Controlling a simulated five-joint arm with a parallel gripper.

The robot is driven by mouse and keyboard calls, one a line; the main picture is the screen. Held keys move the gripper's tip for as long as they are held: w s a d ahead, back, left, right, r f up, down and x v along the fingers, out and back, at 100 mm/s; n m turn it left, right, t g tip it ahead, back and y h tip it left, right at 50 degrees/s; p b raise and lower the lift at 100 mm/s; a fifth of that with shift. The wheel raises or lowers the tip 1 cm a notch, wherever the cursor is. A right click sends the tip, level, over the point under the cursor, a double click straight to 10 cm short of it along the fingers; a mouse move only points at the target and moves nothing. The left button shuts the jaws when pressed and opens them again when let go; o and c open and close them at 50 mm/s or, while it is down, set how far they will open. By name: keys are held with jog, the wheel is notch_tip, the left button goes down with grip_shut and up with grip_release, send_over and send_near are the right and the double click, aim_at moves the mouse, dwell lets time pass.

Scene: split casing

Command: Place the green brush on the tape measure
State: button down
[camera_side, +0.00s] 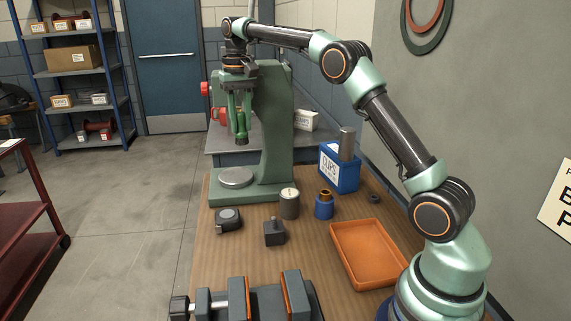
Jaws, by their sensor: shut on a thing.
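My gripper (239,112) is shut on the green brush (241,137), which hangs pointing down high above the bench. The brush is small here and partly hidden by the fingers, and its green blends with the press behind. The tape measure (228,219), a dark case with a pale round face, lies on the wooden bench near its left edge. My gripper is well above the tape measure, apart from it, and appears a little to its right in the picture.
A green press (277,140) with a round plate (236,178) stands behind. Nearby are a dark block (274,233), a grey cylinder (289,204), a blue cup (324,208), a blue box (338,172), an orange tray (369,253) and a vise (268,300).

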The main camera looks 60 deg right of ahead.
jog(key=w+a+n, duration=0.1)
jog(key=w+a, duration=0.1)
jog(key=a, duration=0.4)
send_over(227, 215)
notch_tip(227, 215, down, 20)
jog(key=shift+s+r, duration=0.1)
dwell(0.3)
jog(key=c, duration=0.7)
grip_release()
jog(key=shift+o, duration=0.2)
